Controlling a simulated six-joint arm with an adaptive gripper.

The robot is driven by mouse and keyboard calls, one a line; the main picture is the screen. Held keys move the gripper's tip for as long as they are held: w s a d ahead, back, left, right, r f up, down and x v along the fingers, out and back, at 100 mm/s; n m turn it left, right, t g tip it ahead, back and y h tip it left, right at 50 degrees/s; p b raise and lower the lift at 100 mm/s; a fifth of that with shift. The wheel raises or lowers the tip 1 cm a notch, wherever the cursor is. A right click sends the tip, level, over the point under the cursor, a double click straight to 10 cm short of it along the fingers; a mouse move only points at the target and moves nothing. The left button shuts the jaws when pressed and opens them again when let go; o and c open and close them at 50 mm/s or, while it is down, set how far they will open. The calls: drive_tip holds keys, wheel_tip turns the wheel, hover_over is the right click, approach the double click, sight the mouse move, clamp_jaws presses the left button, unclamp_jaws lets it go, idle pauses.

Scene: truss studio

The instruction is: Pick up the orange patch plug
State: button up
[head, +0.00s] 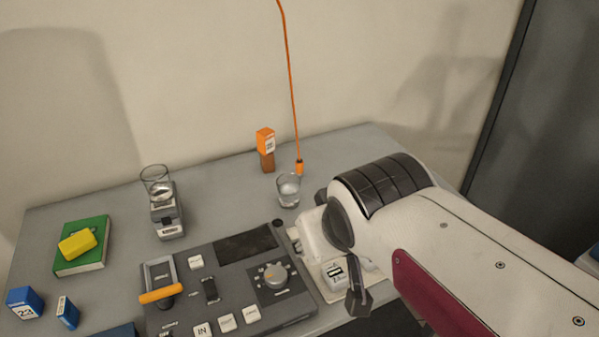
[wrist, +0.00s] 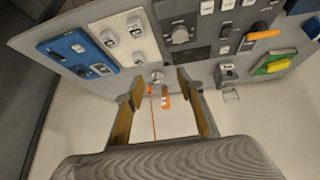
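The orange patch plug (head: 299,167) hangs upright at the lower end of a thin orange cable (head: 291,90) in the head view, just above and behind a clear glass (head: 288,190). My gripper is open and holds nothing. My arm comes in from the right in the head view, and the fingers do not show clearly there.
An orange box (head: 265,140) on a brown block stands just left of the plug. A grey console (head: 225,255) fills the front. A small device (head: 167,215) with a glass on it, and a green book (head: 82,255) with a yellow block (head: 77,244), lie left. A wall is behind.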

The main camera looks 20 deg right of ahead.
drive_tip(key=w+d+r+t+h, duration=0.1)
drive_tip(key=w+d+r, duration=0.1)
drive_tip(key=w+d, duration=0.45)
drive_tip(key=w+d+r+t+h, duration=0.1)
drive_tip(key=w+d+t, duration=0.15)
drive_tip(key=w, duration=0.75)
drive_tip(key=n+t+y, duration=0.3)
drive_tip(key=y, duration=0.2)
hover_over(302, 167)
drive_tip(key=s+d, duration=0.2)
drive_tip(key=s, duration=0.3)
wheel_tip(302, 167, down, 17)
wheel_tip(302, 167, down, 6)
drive_tip(key=shift+s+r+n+y, duration=0.15)
drive_tip(key=shift+n+y, duration=0.1)
drive_tip(key=shift+y, duration=0.25)
drive_tip(key=shift+w+r+n+y, duration=0.1)
drive_tip(key=shift+n+y, duration=0.15)
drive_tip(key=shift+y, duration=0.25)
drive_tip(key=shift+s+f+y, duration=0.2)
drive_tip(key=shift+f+y, duration=0.1)
drive_tip(key=shift+f, duration=0.4)
drive_tip(key=shift+x, duration=1.3)
drive_tip(key=shift+w+a+f, duration=0.1)
